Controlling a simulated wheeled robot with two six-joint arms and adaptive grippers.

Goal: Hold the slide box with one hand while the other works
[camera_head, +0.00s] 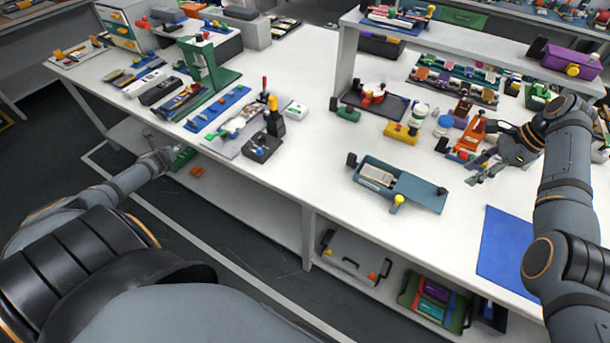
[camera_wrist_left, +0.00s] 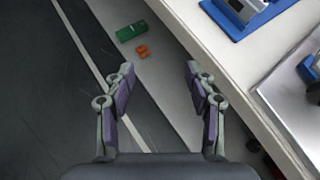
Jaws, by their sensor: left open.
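A teal slide box (camera_head: 415,190) lies on the white table in the head view, right of centre, with a pale piece (camera_head: 376,175) in its left part. A yellow knob is at its front and a dark knob at its left end. My right gripper (camera_head: 472,172) is open above the table to the right of the box, apart from it. My left gripper (camera_head: 168,158) is beyond the table's front-left edge, far from the box. In the left wrist view the left gripper (camera_wrist_left: 160,75) is open with nothing between its fingers.
A blue mat (camera_head: 508,250) lies at the table's front right. Coloured small parts and an orange piece (camera_head: 470,133) crowd near my right gripper. A raised shelf (camera_head: 480,45) spans the back. A green stand (camera_head: 208,65) is at left. Bare table lies left of the box.

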